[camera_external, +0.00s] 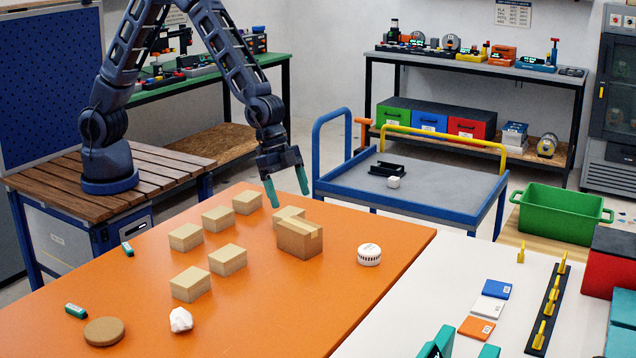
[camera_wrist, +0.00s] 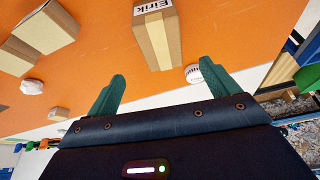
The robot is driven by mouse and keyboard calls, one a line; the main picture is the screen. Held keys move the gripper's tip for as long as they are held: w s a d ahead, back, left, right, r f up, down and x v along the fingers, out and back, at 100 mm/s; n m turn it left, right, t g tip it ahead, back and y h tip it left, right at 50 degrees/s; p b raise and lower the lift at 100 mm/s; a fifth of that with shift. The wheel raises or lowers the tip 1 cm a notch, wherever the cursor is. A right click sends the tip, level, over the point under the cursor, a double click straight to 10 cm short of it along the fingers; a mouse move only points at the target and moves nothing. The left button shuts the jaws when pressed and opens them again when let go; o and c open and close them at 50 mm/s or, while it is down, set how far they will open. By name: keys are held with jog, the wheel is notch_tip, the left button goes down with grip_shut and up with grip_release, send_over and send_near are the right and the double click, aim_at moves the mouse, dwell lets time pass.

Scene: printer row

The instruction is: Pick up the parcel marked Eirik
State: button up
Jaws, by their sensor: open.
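The parcel marked Eirik (camera_wrist: 158,40) is at the top middle of the wrist view. It is a cardboard box with a tape strip and a white label reading "Eirik", partly cut by the top edge. It matches the taller taped box (camera_external: 300,240) on the orange table in the external view, where no label shows. My gripper (camera_external: 287,188) is open and empty, pointing down above the table behind this box, apart from it. Its teal fingers also show in the wrist view (camera_wrist: 160,90), spread apart.
Several lower boxes, one of them (camera_external: 227,259), stand left of the parcel on the orange table (camera_external: 300,310); another box (camera_external: 288,213) is close behind it. A white round device (camera_external: 369,254) lies to its right. A blue trolley (camera_external: 430,190) stands behind the table.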

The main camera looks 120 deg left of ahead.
aim_at(298, 224)
jog(key=shift+x, duration=5.65)
jog(key=shift+s+a+f, duration=0.1)
jog(key=shift+a+f, duration=0.05)
jog(key=shift+f, duration=0.15)
jog(key=c, duration=1.2)
jog(key=shift+r, duration=0.1)
